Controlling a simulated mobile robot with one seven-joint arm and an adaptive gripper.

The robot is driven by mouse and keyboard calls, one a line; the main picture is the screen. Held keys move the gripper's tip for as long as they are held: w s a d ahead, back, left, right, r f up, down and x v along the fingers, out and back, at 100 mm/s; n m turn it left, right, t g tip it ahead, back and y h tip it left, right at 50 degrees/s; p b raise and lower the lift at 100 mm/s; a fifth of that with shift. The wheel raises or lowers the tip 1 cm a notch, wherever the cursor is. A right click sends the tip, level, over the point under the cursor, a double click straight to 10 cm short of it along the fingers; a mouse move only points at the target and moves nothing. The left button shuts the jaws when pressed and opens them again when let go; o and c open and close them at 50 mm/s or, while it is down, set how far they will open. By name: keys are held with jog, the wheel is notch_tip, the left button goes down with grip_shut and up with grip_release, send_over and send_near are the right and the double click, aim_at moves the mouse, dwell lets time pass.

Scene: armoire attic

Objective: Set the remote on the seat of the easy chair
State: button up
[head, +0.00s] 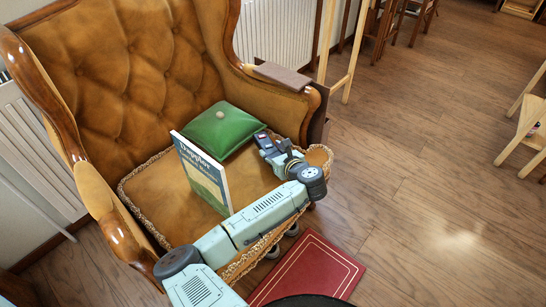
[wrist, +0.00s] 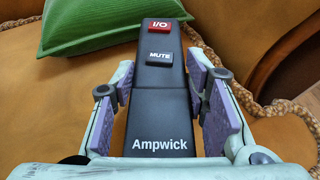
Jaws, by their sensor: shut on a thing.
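The remote is black with a red I/O button, a MUTE button and the word Ampwick; it fills the middle of the wrist view (wrist: 160,105). My gripper (wrist: 158,88) is shut on it, with a purple pad at either side. In the head view my gripper (head: 281,152) is over the right part of the seat of the easy chair (head: 165,205), and the remote is small and partly hidden there. The easy chair is tufted tan leather with wooden trim. Whether the remote touches the seat, I cannot tell.
A green cushion (head: 224,130) lies at the back of the seat, just beyond the remote; it also shows in the wrist view (wrist: 90,22). A book (head: 203,175) stands upright on the seat, left of my gripper. A red book or folder (head: 308,271) lies on the floor in front.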

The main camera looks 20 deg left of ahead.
jog(key=shift+f, duration=1.2)
jog(key=shift+f, duration=0.15)
jog(key=o, duration=1.2)
